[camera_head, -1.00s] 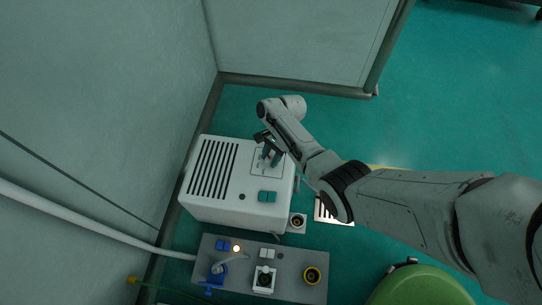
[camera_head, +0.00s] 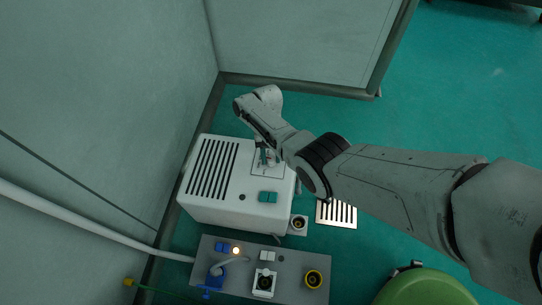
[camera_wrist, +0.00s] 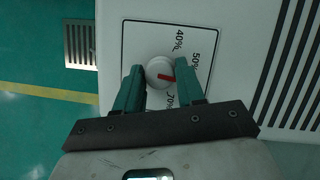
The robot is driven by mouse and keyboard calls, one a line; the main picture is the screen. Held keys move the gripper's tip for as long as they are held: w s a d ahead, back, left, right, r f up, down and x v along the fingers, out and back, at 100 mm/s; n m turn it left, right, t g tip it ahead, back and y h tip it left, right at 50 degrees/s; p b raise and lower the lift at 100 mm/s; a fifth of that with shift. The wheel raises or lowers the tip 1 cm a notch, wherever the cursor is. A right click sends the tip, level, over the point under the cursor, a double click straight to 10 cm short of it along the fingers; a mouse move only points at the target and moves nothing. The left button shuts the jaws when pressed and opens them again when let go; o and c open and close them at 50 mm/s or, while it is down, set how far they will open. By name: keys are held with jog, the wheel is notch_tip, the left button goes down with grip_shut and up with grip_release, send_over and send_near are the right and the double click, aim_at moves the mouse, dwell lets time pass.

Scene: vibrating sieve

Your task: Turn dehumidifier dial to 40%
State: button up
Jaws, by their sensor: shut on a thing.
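The white dehumidifier (camera_head: 222,211) stands on the floor, and its top panel carries the dial. In the wrist view the dial (camera_wrist: 157,66) is a round white knob with a red mark. The mark points right, toward the right finger, below the 50% label (camera_wrist: 195,62). The 40% label (camera_wrist: 179,39) is above right of the knob. Another label, apparently 70%, is partly hidden below the knob. My gripper (camera_wrist: 160,78) has its green fingers on either side of the dial and is shut on it. In the head view my gripper (camera_head: 265,158) covers the dial.
A grey panel (camera_head: 226,277) with switches and valves lies in front. A floor grate (camera_head: 337,213) is to the right. Walls stand close behind and left. Open floor lies beyond at right.

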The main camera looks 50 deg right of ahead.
jog(key=n+h, duration=0.1)
jog(key=n, duration=0.2)
jog(key=shift+a+n+g, duration=0.1)
jog(key=shift+n+g, duration=0.2)
jog(key=n+h, duration=0.1)
jog(key=n, duration=0.2)
jog(key=shift+w+a+n+h, duration=0.1)
jog(key=shift+n+h, duration=0.2)
jog(key=shift+h, duration=0.1)
jog(key=n, duration=0.2)
jog(key=n+h+p, duration=0.1)
jog(key=n, duration=0.1)
jog(key=shift+a+h+p, duration=0.15)
jog(key=shift+h+p, duration=0.15)
jog(key=shift+n+h+p, duration=0.5)
jog(key=shift+n+p, duration=0.1)
jog(key=shift+n, duration=1.1)
jog(key=o, duration=1)
jog(key=shift+r, duration=0.1)
jog(key=p+v, duration=0.4)
jog(key=v, duration=0.6)
jog(key=shift+a+r+p, duration=0.2)
jog(key=shift+r+p, duration=0.1)
